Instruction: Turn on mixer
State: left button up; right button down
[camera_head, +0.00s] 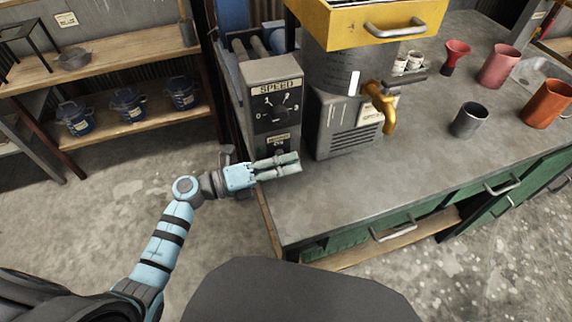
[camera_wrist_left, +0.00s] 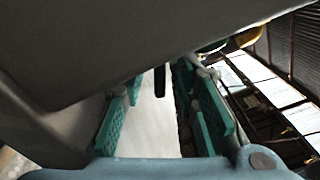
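The mixer's grey control box (camera_head: 271,100) stands on the left end of the grey worktop. Its face has a SPEED dial (camera_head: 275,106) and a small labelled plate (camera_head: 278,138) below it. The mixer (camera_head: 345,125) stands to its right, with a yellow top (camera_head: 345,28) and a gold spout (camera_head: 381,106). My left gripper (camera_head: 298,163) is in front of the box's lower end and hides part of it. In the left wrist view, its green-padded fingers (camera_wrist_left: 160,110) are apart, with a small dark piece (camera_wrist_left: 160,80) showing beyond the gap. I cannot tell whether it touches the box. My right gripper is out of view.
A grey cup (camera_head: 469,120), an orange cup (camera_head: 547,104), a pink cup (camera_head: 499,66) and a red funnel (camera_head: 455,57) stand on the right of the worktop. Shelves with blue pots (camera_head: 128,104) are at the left. The worktop's front (camera_head: 330,195) is clear.

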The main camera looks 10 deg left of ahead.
pick_arm(q)
grip_shut()
jog(key=shift+s+r+n+p, duration=0.1)
jog(key=shift+r+n+p, duration=0.35)
jog(key=shift+n+p, duration=0.65)
jog(key=n+p, duration=0.1)
jog(key=p, duration=0.1)
jog(key=r+n+p, duration=0.1)
jog(key=n+p, duration=0.1)
jog(key=p, duration=0.1)
jog(key=shift+d+r+n, duration=0.1)
jog(key=shift+r+n, duration=0.05)
jog(key=shift+n, duration=0.15)
jog(key=shift+r+n+p, duration=0.25)
jog(key=shift+n+p, duration=0.75)
jog(key=shift+n, duration=0.2)
jog(key=shift+r+n+p, duration=0.15)
jog(key=shift+n+p, duration=0.55)
jog(key=shift+n, duration=0.2)
